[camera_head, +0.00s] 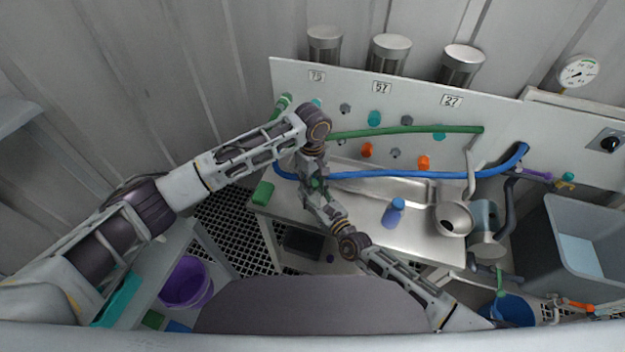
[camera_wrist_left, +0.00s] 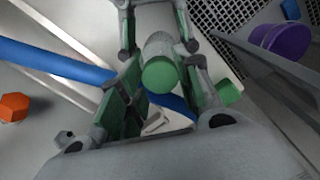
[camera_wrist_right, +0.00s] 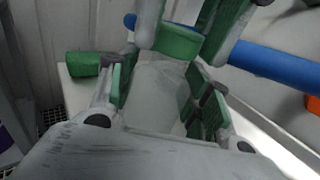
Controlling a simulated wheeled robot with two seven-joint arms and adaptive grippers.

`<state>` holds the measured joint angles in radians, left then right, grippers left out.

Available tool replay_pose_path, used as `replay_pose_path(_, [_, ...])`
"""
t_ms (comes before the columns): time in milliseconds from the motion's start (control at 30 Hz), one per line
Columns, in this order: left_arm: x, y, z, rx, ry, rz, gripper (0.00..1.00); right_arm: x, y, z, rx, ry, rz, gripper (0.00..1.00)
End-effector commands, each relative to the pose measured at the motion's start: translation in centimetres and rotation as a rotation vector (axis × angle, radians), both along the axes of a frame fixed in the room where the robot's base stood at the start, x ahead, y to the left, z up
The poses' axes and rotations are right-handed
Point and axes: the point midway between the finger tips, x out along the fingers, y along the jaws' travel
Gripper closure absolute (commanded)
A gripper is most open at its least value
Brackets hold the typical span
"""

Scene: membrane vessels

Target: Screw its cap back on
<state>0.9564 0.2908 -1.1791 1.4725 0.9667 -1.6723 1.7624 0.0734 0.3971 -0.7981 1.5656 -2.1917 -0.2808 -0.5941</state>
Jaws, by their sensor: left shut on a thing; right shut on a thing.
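My left gripper (camera_head: 314,174) and my right gripper (camera_head: 321,198) meet above the left part of the steel bench. In the left wrist view, my left fingers are shut on a round green cap (camera_wrist_left: 160,74). In the right wrist view, my right fingers are shut on a pale, translucent vessel (camera_wrist_right: 160,88). The green cap also shows in the right wrist view (camera_wrist_right: 178,42), at the far end of the vessel and in line with it. Cap and vessel appear to touch. I cannot tell whether the threads are engaged. Both are mostly hidden in the head view.
A green block (camera_head: 263,193) lies at the bench's left edge. A blue bottle (camera_head: 393,213) stands to the right. A blue hose (camera_head: 400,174) and a green hose (camera_head: 400,131) run behind my grippers. A purple bucket (camera_head: 187,283) is low left; a grey sink (camera_head: 572,215) is right.

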Motion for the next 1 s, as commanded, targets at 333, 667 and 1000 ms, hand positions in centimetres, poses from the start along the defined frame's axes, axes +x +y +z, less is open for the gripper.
replay_pose_path(333, [0.00,-0.02,-0.44,0.000,0.000,0.000,0.76,0.00,0.00,-0.01,0.000,0.000,0.000,0.94])
replay_pose_path(667, [0.00,0.00,-0.84,0.000,0.000,0.000,0.76,0.00,0.00,-0.01,0.000,0.000,0.000,1.00])
replay_pose_path(1000, [0.00,0.00,-0.80,0.000,0.000,-0.110,0.76,0.00,-0.01,-0.02,0.000,0.000,0.000,1.00])
